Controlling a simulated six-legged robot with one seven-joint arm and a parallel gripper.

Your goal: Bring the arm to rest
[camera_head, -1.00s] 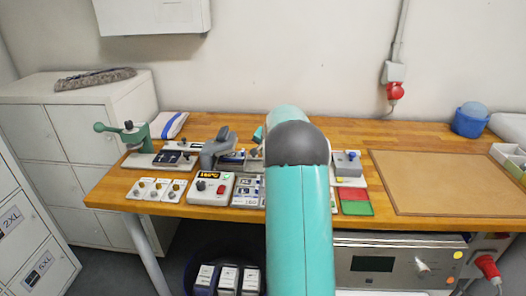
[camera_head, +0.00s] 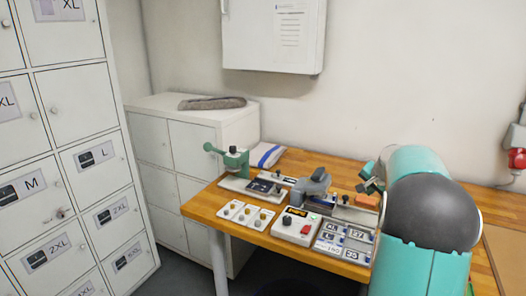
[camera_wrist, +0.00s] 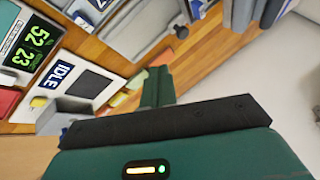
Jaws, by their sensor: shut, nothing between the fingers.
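My arm rises at the right of the head view, folded, with its teal links and dark grey joint in front of the bench. My gripper (camera_head: 371,178) shows small beside the arm, above the back part of the bench. In the wrist view its green fingers (camera_wrist: 157,88) are together, with nothing between them. The wooden bench (camera_head: 333,167) lies below. My arm hides part of the bench's right side.
A heat press (camera_head: 314,187), a control box (camera_head: 297,227) and a green hand press (camera_head: 236,162) stand on the bench. White lockers (camera_head: 92,175) fill the left. A wall cabinet (camera_head: 272,36) hangs above. The wrist view shows an IDLE display (camera_wrist: 85,79).

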